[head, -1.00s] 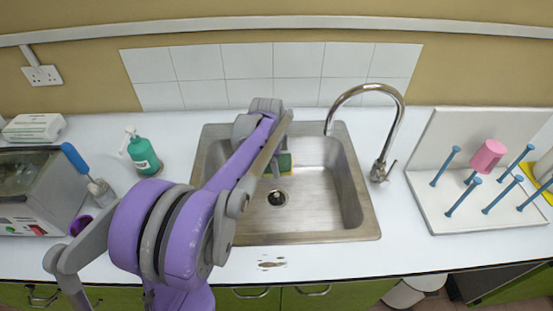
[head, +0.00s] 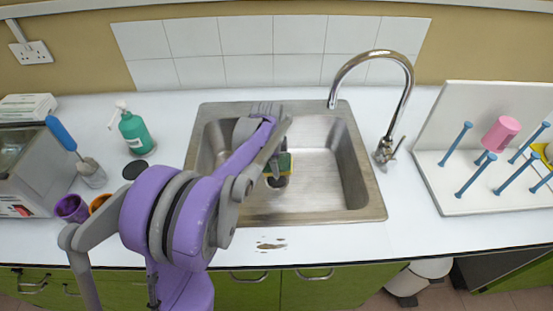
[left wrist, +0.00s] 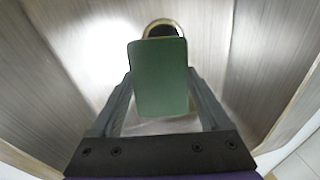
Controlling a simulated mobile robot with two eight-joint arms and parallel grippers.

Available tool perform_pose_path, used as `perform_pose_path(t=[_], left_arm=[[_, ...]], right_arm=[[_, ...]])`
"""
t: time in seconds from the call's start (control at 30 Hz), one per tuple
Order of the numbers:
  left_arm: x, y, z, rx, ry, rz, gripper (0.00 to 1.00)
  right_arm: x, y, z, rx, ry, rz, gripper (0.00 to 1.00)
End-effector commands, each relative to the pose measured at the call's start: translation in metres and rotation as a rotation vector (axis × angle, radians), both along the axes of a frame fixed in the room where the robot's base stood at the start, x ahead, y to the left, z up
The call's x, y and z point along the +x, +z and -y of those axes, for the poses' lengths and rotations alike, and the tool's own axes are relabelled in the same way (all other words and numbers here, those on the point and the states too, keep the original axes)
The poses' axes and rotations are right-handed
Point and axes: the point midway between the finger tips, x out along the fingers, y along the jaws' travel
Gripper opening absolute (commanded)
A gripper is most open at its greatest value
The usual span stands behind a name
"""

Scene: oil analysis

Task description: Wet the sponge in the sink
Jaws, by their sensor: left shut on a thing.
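The sponge, green on its broad face, shows large in the left wrist view (left wrist: 160,78), held between the two fingers of my left gripper (left wrist: 160,95). In the head view the sponge (head: 283,164) is a small green and yellow block inside the sink (head: 365,200), over the drain area. My left arm hides part of the sponge and the sink's left side. The tap (head: 405,90) arches over the sink's back right; no water stream is visible. My right gripper is not in view.
A green soap bottle (head: 136,133) and purple cup (head: 71,208) stand left of the sink, near a machine (head: 20,180). A white drying rack (head: 440,195) with blue pegs and a pink cup (head: 501,133) stands right. Counter in front of the sink is mostly clear.

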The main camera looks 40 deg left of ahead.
Motion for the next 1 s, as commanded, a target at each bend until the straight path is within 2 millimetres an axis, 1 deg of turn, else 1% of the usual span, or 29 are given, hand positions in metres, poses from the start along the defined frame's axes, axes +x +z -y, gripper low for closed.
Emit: perform_pose_path(t=[0.03, 0.6, 0.8, 1.0], left_arm=[[0.0, -0.008, 0.0, -0.001, 0.0, -0.001, 0.35], [0.0, -0.064, 0.0, -0.001, 0.0, -0.001, 0.35], [0.0, -0.077, 0.0, -0.001, 0.0, -0.001, 0.35], [0.0, -0.081, 0.0, -0.001, 0.0, -0.001, 0.35]], right_arm=[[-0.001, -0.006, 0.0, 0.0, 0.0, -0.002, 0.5], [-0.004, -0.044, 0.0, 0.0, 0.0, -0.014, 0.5], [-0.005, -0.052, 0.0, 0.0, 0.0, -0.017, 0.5], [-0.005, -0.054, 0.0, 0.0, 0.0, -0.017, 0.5]])
